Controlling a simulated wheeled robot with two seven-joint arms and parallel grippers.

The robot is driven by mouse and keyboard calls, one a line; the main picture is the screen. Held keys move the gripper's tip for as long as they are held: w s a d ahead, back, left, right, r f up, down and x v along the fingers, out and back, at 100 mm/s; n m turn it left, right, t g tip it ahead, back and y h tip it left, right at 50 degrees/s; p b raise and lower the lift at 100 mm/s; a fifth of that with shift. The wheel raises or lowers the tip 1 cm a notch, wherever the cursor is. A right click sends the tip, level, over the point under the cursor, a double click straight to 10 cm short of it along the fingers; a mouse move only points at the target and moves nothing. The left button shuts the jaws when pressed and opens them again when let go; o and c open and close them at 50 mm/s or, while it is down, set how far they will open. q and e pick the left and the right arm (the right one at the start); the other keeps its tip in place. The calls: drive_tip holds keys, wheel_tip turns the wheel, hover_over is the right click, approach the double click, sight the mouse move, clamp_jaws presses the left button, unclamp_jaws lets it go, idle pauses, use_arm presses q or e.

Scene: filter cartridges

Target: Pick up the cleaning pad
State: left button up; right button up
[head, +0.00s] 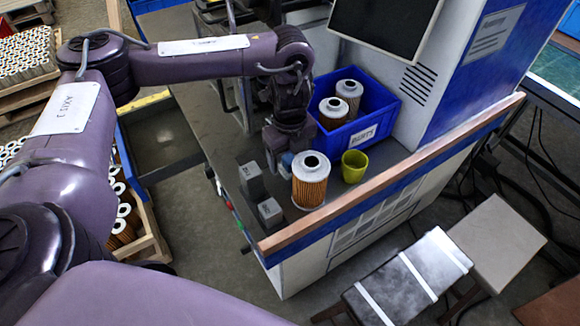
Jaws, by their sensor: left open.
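My left gripper (283,158) is at the end of the purple arm, low over the grey worktop, just left of the standing filter cartridge. It is open, but its fingers are dark and hard to make out. A small light-blue patch (287,162) shows beside it; I cannot tell whether this is the cleaning pad or part of the gripper. No cleaning pad shows clearly elsewhere. The filter cartridge (311,185) is upright, with a white top and orange pleats. My right gripper is not in view.
A blue bin (375,127) with two cartridges stands behind. A yellow-green cup (354,167) stands right of the cartridge. Two grey blocks (251,181) (270,212) stand front left. A monitor (385,22) hangs above. A copper-coloured rail (390,180) edges the worktop (215,140), whose left part is clear.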

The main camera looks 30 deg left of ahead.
sight(290, 159)
use_arm(q)
drive_tip(key=shift+f, duration=0.95)
drive_tip(key=c, duration=1.1)
wheel_tip(290, 159, up, 20)
drive_tip(key=p, duration=0.5)
